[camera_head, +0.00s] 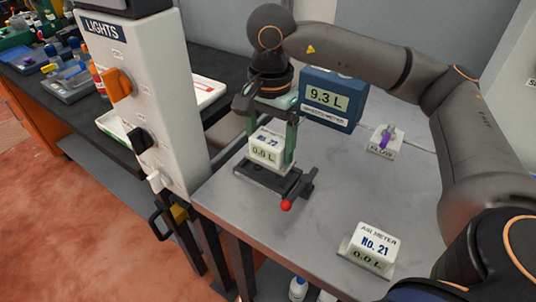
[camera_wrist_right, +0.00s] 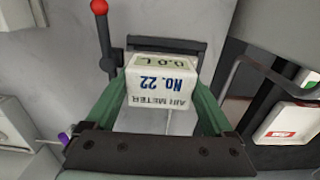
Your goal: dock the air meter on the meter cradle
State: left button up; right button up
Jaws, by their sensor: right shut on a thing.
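A white air meter (camera_head: 267,149) marked "0.0 L" is between the green fingers of my right gripper (camera_head: 268,145), which is shut on it. In the right wrist view the meter (camera_wrist_right: 162,85) reads "No. 22" and "AIR METER". Right below it is the dark meter cradle (camera_head: 262,183) with a red-knobbed lever (camera_head: 286,204). The meter looks upright and in line with the cradle; whether it is seated or just above, I cannot tell. In the right wrist view the cradle's dark frame (camera_wrist_right: 165,43) shows behind the meter. My left gripper is not in view.
A second air meter, "No. 21" (camera_head: 370,249), lies at the table's front right. A blue box reading "9.3 L" (camera_head: 332,98) stands behind the gripper. A small white block with a purple part (camera_head: 385,142) is to the right. The "LIGHTS" panel (camera_head: 135,90) rises at the left edge.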

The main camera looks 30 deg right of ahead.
aim_at(268, 157)
jog(key=f, duration=0.1)
jog(key=w+f, duration=0.1)
jog(key=f, duration=0.1)
jog(key=shift+d+f, duration=0.15)
jog(key=shift+f, duration=0.45)
jog(key=shift+f, duration=0.2)
jog(key=o, duration=1.3)
jog(key=shift+f, duration=0.1)
jog(key=shift+o, duration=0.9)
